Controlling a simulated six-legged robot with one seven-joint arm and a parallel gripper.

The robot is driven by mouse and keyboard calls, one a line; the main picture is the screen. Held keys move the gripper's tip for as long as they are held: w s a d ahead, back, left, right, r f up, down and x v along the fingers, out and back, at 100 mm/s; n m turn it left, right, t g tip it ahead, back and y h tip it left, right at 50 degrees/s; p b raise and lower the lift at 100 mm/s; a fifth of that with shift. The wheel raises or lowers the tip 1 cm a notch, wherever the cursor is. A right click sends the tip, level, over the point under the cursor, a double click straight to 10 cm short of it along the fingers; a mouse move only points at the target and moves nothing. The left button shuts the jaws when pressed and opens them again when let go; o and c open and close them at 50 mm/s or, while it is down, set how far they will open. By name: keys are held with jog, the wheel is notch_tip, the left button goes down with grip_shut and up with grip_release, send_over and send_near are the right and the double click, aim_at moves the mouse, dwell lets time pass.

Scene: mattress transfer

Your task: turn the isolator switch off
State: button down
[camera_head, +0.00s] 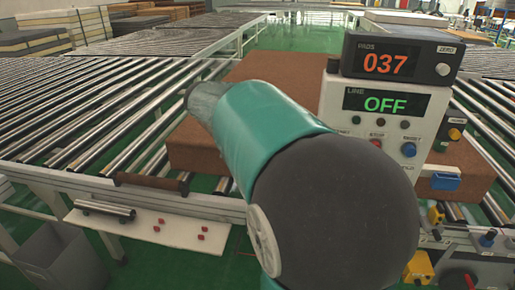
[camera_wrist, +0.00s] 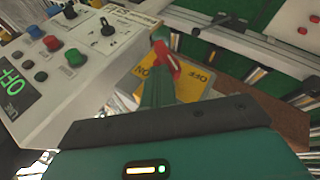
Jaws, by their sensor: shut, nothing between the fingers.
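The isolator switch has a yellow plate (camera_wrist: 190,88) with the words ON and OFF, seen in the wrist view right of the line control panel. Its red handle (camera_wrist: 172,66) shows in front of the plate's far edge. My gripper (camera_wrist: 158,80) is shut with nothing held. Its narrow green fingers reach over the plate and overlap the red handle in the picture. I cannot tell whether they touch it. The fingers partly hide the plate and its ON side. My gripper does not show in the head view, where my arm blocks the middle.
The line control panel (camera_head: 339,101) reads OFF and carries several buttons; it also shows in the wrist view (camera_wrist: 75,85). A counter box (camera_head: 410,62) reading 037 sits on top. A brown slab (camera_head: 200,145) lies on the rollers. A grey bin (camera_head: 62,258) stands at lower left.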

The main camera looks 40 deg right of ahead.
jog(key=g+h, duration=0.1)
jog(key=w+a+f+n+g+h, duration=0.1)
jog(key=shift+w+f+g+h, duration=0.15)
jog(key=shift+w+g+h, duration=0.05)
jog(key=shift+g+h, duration=0.2)
jog(key=shift+w+a+f, duration=0.1)
dwell(0.4)
dwell(0.3)
